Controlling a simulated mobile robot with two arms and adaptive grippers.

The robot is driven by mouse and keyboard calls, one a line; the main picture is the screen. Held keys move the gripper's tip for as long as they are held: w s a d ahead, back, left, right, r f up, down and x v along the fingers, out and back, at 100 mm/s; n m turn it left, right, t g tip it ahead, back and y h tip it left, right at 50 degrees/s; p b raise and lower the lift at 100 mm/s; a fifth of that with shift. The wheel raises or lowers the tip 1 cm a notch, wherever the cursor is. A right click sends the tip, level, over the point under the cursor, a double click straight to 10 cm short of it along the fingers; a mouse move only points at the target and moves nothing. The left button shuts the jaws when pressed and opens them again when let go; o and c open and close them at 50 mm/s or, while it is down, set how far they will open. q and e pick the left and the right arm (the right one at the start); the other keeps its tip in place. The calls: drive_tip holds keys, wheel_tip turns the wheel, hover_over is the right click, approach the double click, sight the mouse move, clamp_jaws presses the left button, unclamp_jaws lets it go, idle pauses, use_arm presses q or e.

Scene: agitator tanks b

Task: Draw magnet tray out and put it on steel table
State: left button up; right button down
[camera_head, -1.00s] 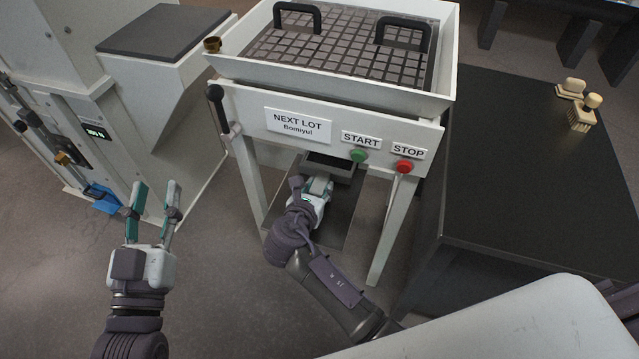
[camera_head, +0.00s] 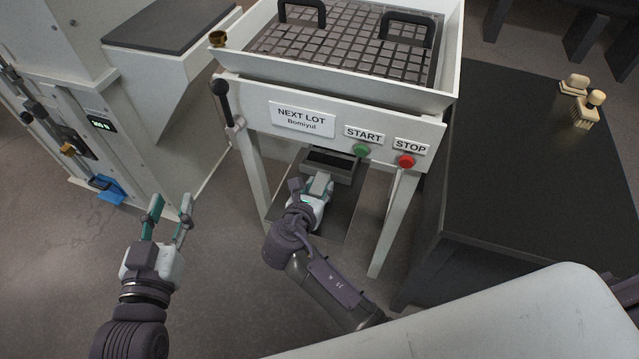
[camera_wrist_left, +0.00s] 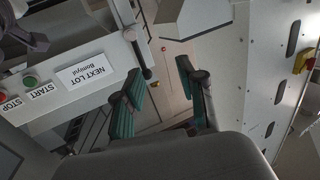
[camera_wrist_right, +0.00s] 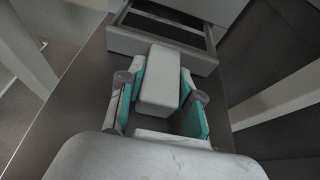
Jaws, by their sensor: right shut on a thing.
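The magnet tray (camera_head: 334,167) is a grey drawer-like tray with dark slots, sticking partly out from under the white machine's front panel. In the right wrist view its front face and frame (camera_wrist_right: 160,40) show, with a pale block handle (camera_wrist_right: 158,82) pointing toward me. My right gripper (camera_head: 316,184) is shut on this handle, with one teal finger on each side (camera_wrist_right: 160,95). My left gripper (camera_head: 170,210) is open and empty, apart to the left of the machine; its teal fingers also show in the left wrist view (camera_wrist_left: 165,95). The steel table (camera_head: 540,170) is the dark table at the right.
The white machine (camera_head: 340,105) has a grid top, a START button (camera_head: 361,150), a STOP button (camera_head: 406,161) and a black lever (camera_head: 220,90). Its legs flank my right arm. Brushes (camera_head: 587,110) lie at the table's far side; its near part is clear.

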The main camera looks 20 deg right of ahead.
drive_tip(key=shift+s+a+p, duration=0.3)
drive_tip(key=shift+s+a, duration=0.05)
drive_tip(key=shift+s, duration=0.2)
drive_tip(key=shift+s+a+p, duration=0.3)
drive_tip(key=shift+s, duration=0.15)
drive_tip(key=shift+s+a, duration=0.25)
drive_tip(key=shift+s, duration=0.15)
drive_tip(key=shift+s+a+p, duration=0.4)
drive_tip(key=shift+s+p, duration=0.15)
drive_tip(key=shift+s+a+p, duration=0.5)
drive_tip(key=shift+s+a, duration=0.1)
drive_tip(key=shift+s, duration=0.3)
drive_tip(key=shift+s+a+p, duration=0.4)
drive_tip(key=shift+s+a, duration=0.2)
drive_tip(key=shift+s, duration=0.3)
drive_tip(key=shift+s+a, duration=0.25)
drive_tip(key=shift+s, duration=0.1)
drive_tip(key=c, duration=0.7)
unclamp_jaws()
use_arm(q)
drive_tip(key=s+a+f+g+y, duration=0.1)
drive_tip(key=s+a+f+g, duration=0.1)
drive_tip(key=s+f+g, duration=0.4)
drive_tip(key=s+a+f+g+y, duration=0.2)
drive_tip(key=s+a+f+g, duration=0.1)
drive_tip(key=s+f+g, duration=0.2)
wheel_tip(320, 180, down, 2)
drive_tip(key=shift+s+a+f+n+g, duration=0.2)
drive_tip(key=shift+s+a+n+g, duration=0.15)
drive_tip(key=shift+s, duration=0.65)
